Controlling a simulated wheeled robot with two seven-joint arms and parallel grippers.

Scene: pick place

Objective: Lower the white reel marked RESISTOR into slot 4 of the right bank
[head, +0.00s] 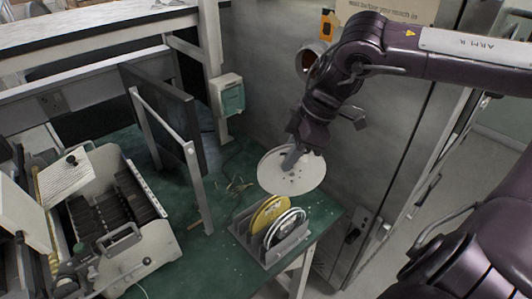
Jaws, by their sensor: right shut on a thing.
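My right gripper (293,158) is shut on a white reel (309,180), a flat disc with small holes around its middle. The reel hangs above the back of a grey slotted rack (284,253) on the green bench. The gripper hides part of the reel's centre, and no RESISTOR marking is readable. A yellow reel (268,214) and another white reel (285,226) stand upright in the rack. A machine (153,248) at the left has a row of dark slots (112,208). Slot numbers are not readable, and I cannot tell which slots are the right bank. My left gripper is not in view.
A dark upright panel with a pale frame (195,175) stands between machine and rack. A pale green box (229,95) is fixed to a post behind. Loose scraps (238,184) lie on the green bench (220,250). The bench's right edge is close beside the rack.

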